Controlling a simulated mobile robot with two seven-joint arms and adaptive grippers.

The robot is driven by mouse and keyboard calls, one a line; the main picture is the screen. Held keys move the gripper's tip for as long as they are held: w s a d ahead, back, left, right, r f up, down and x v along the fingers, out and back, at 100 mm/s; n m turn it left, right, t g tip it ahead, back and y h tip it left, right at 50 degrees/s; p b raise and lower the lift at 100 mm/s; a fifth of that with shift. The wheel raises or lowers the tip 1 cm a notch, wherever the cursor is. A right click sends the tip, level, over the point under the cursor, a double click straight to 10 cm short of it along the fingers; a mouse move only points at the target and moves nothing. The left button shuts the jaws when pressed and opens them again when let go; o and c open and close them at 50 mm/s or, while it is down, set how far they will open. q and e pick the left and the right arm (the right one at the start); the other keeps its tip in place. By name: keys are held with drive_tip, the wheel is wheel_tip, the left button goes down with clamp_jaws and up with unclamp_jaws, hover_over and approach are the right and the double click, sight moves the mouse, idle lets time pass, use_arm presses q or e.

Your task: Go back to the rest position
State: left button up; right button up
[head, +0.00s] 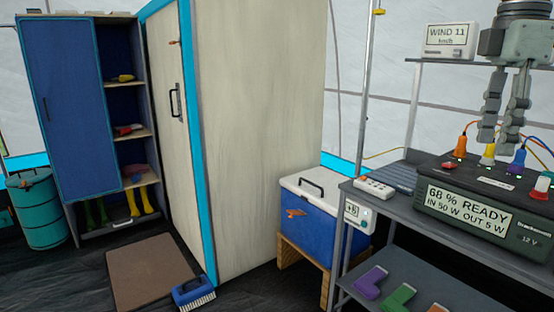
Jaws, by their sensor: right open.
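My right gripper (495,142) hangs in from the top right of the head view, pointing down. Its two fingers are apart, with nothing seen between them. It shows over the rear of the dark power station (463,222), whose label reads 68 % READY. An orange plug (460,146), a yellow plug (488,154) and a blue plug (518,160) stand along its top. The fingertips overlap the yellow plug's area in the picture; I cannot tell whether they touch it. My left gripper is not in view.
The grey workbench (398,200) carries a white remote-like box (374,188). A wind display (451,40) stands on a shelf behind. A blue cooler (310,229), a tall pale cabinet (262,130) and a brush (193,293) are to the left. Dark floor lies in front.

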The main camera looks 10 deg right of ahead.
drive_tip(key=w+a+f+n+t+y, duration=0.2)
drive_tip(key=w+f+t+y, duration=0.8)
drive_tip(key=f, duration=0.6)
drive_tip(key=w+d+f+m+t+h, duration=0.1)
drive_tip(key=d+f+m+t+h, duration=0.25)
drive_tip(key=f, duration=0.45)
drive_tip(key=w+d+f+m+t+h, duration=0.1)
drive_tip(key=d+f+m+t+h, duration=0.15)
drive_tip(key=f+m+h, duration=0.4)
drive_tip(key=s+a+f+m+g+h, duration=0.25)
drive_tip(key=s+f, duration=0.35)
drive_tip(key=f, duration=0.5)
drive_tip(key=s+a+f+m+g+h, duration=0.1)
drive_tip(key=s+f+g, duration=0.3)
drive_tip(key=s+f, duration=0.5)
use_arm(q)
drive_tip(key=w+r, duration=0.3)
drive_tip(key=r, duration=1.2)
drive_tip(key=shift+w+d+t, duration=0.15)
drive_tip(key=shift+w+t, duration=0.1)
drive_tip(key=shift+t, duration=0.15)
use_arm(e)
drive_tip(key=s+a+f+g+y, duration=0.2)
drive_tip(key=s+a+f+g, duration=0.4)
drive_tip(key=s+a+f, duration=0.5)
drive_tip(key=s+a, duration=0.1)
drive_tip(key=a, duration=0.2)
drive_tip(key=shift+f, duration=0.35)
